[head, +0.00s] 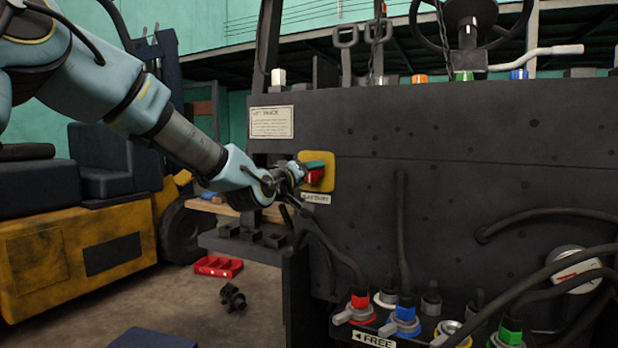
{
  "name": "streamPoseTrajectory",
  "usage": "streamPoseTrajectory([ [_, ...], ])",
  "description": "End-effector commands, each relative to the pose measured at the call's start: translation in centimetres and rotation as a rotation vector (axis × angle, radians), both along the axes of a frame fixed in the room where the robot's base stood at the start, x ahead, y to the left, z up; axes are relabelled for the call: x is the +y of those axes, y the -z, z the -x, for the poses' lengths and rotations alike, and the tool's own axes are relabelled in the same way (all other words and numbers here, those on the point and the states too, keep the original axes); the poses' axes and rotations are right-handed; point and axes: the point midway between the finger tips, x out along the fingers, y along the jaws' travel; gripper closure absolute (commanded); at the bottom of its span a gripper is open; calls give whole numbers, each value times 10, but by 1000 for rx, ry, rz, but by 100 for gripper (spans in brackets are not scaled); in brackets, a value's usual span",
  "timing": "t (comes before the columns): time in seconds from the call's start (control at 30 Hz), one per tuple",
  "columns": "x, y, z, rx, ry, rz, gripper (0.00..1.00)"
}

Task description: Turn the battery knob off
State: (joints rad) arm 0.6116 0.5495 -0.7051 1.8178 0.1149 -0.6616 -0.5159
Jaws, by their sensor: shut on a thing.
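The battery knob (315,176) is red and sits on a yellow plate (326,160) on the dark panel of the forklift. A green part shows at the knob's upper edge. A small label reading like "BATTERY" (315,198) is just below the plate. My gripper (300,174) comes in from the left and is shut on the knob. Its fingers hide the knob's left side, so the knob's exact angle is hard to tell.
Below are connectors with red (359,301), blue (405,313) and green (511,331) collars, and thick black hoses. A dark shelf (245,243) juts out under my gripper. A red tray (218,266) lies on the floor. A yellow forklift (75,250) stands left.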

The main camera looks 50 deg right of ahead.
Motion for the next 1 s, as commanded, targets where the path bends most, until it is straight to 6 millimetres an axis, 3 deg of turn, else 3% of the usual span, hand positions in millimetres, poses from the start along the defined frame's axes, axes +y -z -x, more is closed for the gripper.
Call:
streamPoseTrajectory([
  [0.57,0,1,0,32,1,5,91],
  [0.6,0,1,0,32,1,5,33],
  [0.83,0,1,0,29,0,6,7],
  [1.0,0,0,0,29,0,6,6],
])
